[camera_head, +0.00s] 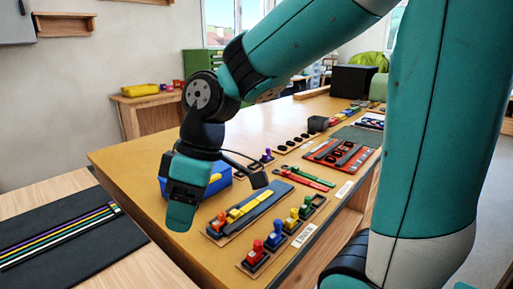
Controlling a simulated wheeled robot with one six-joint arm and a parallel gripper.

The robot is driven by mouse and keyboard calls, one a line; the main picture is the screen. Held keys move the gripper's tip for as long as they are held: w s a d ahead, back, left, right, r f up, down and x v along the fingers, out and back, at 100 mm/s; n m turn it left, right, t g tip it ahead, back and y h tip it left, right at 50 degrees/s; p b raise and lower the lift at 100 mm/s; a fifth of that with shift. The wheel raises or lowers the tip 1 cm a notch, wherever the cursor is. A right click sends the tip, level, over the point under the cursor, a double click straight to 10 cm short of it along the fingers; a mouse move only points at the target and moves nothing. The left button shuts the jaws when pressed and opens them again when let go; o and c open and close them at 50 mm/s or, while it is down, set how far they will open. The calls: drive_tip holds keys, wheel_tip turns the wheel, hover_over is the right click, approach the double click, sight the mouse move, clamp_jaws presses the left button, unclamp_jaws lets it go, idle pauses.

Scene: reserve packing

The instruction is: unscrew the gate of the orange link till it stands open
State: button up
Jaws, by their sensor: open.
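My gripper (181,213) hangs at the end of my teal arm, over the near left part of the wooden table. It is open, and I see nothing held in it. A small orange piece (218,222) sits at the left end of a dark strip, just right of my gripper and apart from it in the picture. It may be the orange link, but it is too small for me to make out a gate or tell whether one is open. My gripper hides part of the table behind it.
A blue bin (218,178) stands behind my gripper. Yellow pieces (243,210) lie along the strip beside the orange piece. Red, blue, green and yellow pegs (274,241) stand near the front edge. Red and green tools (304,179) lie farther back. The table's left side (125,165) is bare.

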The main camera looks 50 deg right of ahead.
drive_tip(key=w+d+n, duration=0.1)
drive_tip(key=w+d, duration=0.6)
drive_tip(key=d, duration=0.4)
drive_tip(key=n+t+p, duration=0.2)
approach(221, 213)
drive_tip(key=shift+g, duration=0.3)
drive_tip(key=x, duration=0.4)
drive_tip(key=p+x, duration=0.1)
drive_tip(key=x, duration=0.4)
drive_tip(key=shift+w, duration=0.25)
